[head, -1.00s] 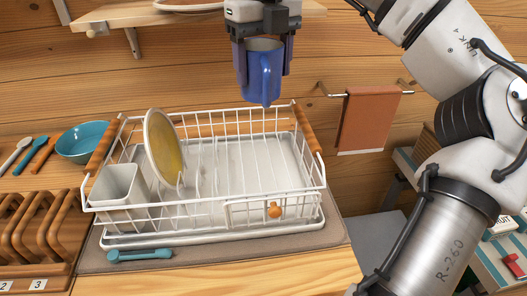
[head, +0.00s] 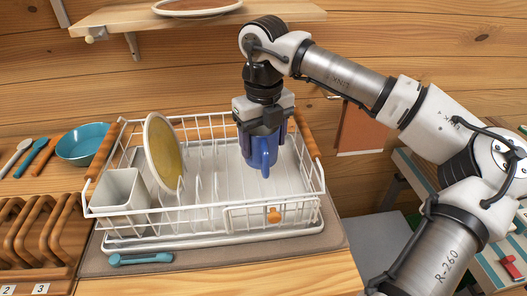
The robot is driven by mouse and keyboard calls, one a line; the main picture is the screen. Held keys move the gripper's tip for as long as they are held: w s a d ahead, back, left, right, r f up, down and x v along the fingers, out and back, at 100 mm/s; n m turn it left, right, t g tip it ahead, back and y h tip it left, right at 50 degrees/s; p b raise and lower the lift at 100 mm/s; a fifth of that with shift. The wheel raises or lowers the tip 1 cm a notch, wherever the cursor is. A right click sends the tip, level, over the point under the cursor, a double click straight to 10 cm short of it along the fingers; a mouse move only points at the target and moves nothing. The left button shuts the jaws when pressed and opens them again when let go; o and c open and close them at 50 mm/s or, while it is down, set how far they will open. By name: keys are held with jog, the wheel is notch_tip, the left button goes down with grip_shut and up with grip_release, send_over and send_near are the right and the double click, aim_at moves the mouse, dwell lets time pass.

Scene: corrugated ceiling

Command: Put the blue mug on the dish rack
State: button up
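The blue mug (head: 262,157) is in my gripper (head: 262,134), inside the outline of the dish rack, toward its right half. The gripper points down, with its fingers on either side of the mug's upper part. The mug is upright, with its handle facing the camera. The white wire dish rack (head: 175,220) has wooden handles at both ends and stands on a grey mat. I cannot tell whether the mug's base touches the rack floor. The mug's rim is mostly hidden by the gripper.
A yellow plate with a pale rim (head: 163,152) stands in the rack, left of the mug. A white utensil cup (head: 121,192) fills the rack's left front corner. A wooden shelf (head: 200,18) hangs above. A teal bowl (head: 85,143) sits at left. The rack floor around the mug is clear.

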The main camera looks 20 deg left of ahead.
jog(key=shift+f+p, duration=0.3)
jog(key=shift+f, duration=1.75)
jog(key=shift+f, duration=0.2)
jog(key=o, duration=1.3)
jog(key=shift+c, duration=0.2)
jog(key=shift+r, duration=0.15)
jog(key=shift+r, duration=0.25)
notch_tip(320, 180, up, 12)
jog(key=b, duration=0.1)
jog(key=shift+f+b, duration=0.15)
jog(key=shift+b, duration=0.15)
